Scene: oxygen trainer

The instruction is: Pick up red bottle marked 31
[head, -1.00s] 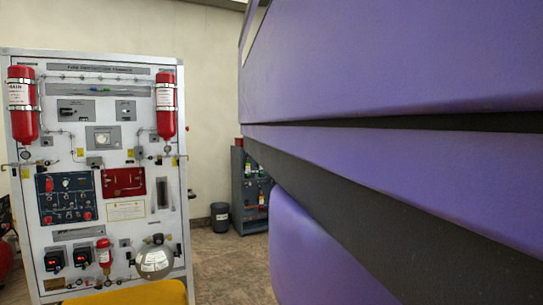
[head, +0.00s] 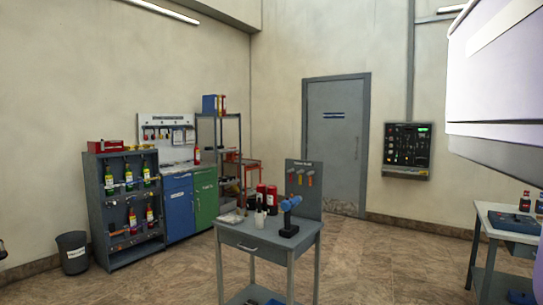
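Two red bottles (head: 272,196) stand close together on the top of a small grey workbench (head: 250,239) in the middle of the head view. The second red bottle (head: 261,192) is just left of the first. Another small red bottle (head: 196,155) shows farther back, near the blue and green cabinets. No number 31 can be read on any of them at this distance. My gripper is not in view, so its state is hidden.
A grey shelf rack (head: 107,205) with several bottles and a bin (head: 73,252) are at left. A white table (head: 489,228) is at right. Open floor lies around the workbench.

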